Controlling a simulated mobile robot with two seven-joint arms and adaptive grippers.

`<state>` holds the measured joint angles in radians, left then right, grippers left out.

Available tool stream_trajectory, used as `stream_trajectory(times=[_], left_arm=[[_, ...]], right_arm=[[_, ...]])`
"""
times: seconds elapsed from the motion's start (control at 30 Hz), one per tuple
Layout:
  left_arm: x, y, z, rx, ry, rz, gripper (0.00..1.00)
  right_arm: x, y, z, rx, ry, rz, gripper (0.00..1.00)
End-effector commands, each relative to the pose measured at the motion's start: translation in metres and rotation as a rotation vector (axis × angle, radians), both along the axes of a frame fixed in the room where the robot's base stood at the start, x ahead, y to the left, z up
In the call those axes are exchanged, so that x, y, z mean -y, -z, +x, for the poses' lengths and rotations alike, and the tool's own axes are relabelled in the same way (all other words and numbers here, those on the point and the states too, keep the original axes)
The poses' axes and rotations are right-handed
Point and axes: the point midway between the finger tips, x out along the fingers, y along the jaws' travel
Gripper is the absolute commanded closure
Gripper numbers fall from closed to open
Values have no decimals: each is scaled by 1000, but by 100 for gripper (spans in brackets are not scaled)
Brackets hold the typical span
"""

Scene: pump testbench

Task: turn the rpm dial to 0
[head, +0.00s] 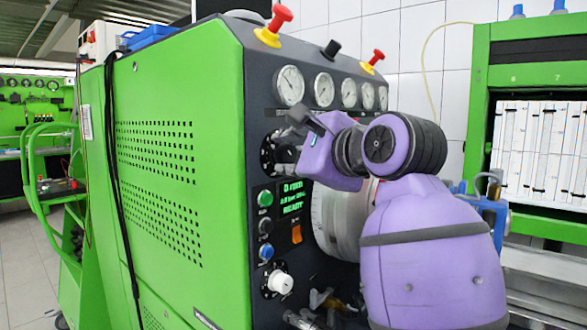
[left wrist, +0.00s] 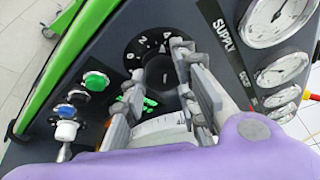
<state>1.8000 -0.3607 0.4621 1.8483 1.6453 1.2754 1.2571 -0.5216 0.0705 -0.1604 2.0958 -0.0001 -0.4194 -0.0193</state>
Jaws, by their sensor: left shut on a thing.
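The rpm dial (head: 270,155) is a round black dial on the dark front panel of the green testbench, partly hidden by my gripper in the head view. In the left wrist view its black knob (left wrist: 158,74) shows in front of a scale with white numbers. My left gripper (head: 289,137) is at the dial, its grey fingers on either side of the knob and shut on it. The fingers (left wrist: 157,72) also show in the left wrist view. The green display (head: 293,196) below the dial reads 0 rpm and READY. My right gripper is not in view.
Pressure gauges (head: 323,89) line the panel above the dial. Red-and-yellow emergency buttons (head: 273,25) stand on top. A green button (head: 265,198), a blue button (head: 266,252) and a white lever (head: 281,283) lie below. A silver drum (head: 331,220) is right of the display.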

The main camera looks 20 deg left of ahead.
Motion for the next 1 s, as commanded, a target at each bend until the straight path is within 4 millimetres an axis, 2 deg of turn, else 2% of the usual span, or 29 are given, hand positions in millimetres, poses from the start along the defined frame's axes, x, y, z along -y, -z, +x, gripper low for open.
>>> stream_trajectory(times=[0.03, 0.67, 0.77, 1.0], left_arm=[[-3, 16, -1, 19, -10, -30, 99], [-2, 25, 5, 579, -11, -231, 99], [-2, 26, 7, 667, -10, -263, 99], [0, 27, 10, 876, -9, -337, 99]], right_arm=[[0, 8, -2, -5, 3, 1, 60], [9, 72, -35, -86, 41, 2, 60], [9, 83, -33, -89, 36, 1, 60], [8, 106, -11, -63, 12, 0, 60]])
